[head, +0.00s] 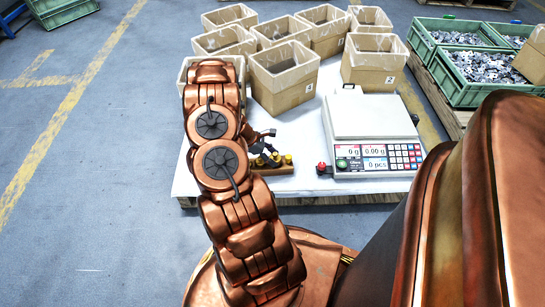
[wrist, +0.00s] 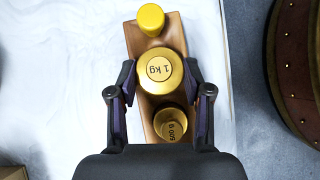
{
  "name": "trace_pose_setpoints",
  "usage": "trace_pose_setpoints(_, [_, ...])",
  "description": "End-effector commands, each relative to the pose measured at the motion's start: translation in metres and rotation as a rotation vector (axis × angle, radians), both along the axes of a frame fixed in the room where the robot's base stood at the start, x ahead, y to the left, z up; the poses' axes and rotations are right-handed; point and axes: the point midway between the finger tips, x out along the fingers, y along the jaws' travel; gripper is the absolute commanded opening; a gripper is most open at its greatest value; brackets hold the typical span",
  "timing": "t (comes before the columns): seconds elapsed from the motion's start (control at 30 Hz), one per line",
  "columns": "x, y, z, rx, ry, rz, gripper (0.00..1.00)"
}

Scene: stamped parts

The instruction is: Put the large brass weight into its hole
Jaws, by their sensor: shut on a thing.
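The large brass weight (wrist: 161,71), marked 1 kg, is between the two fingers of my gripper (wrist: 159,82) in the wrist view. The gripper is shut on it from left and right. The weight is over the middle of the wooden block (wrist: 179,30), and its lower part and hole are hidden. A smaller brass weight (wrist: 171,123), marked 500 g, is below it in the picture. In the head view, the block (head: 272,169) lies at the table's front edge, and my gripper (head: 266,147) is partly hidden behind my arm.
A scale (head: 370,118) stands right of the block on the white table (head: 310,185). A small red-topped item (head: 321,168) is between them. Several lined cardboard boxes (head: 284,83) fill the back. Green crates (head: 470,90) of metal parts are at far right.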

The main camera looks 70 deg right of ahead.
Motion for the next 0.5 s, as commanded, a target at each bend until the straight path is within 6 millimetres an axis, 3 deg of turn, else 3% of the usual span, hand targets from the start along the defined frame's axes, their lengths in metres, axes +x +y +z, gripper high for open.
trace_pose_setpoints(0.03, [0.0, -0.0004, 0.0008, -0.001, 0.001, 0.001, 0.0])
trace_pose_setpoints(0.07, [-0.0001, -0.0001, -0.0002, 0.0, 0.001, 0.0, 0.51])
trace_pose_setpoints(0.3, [-0.0002, 0.0002, -0.0004, 0.0, 0.001, -0.001, 0.75])
trace_pose_setpoints(0.5, [-0.0003, 0.0002, -0.0006, 0.0, 0.001, -0.001, 0.75])
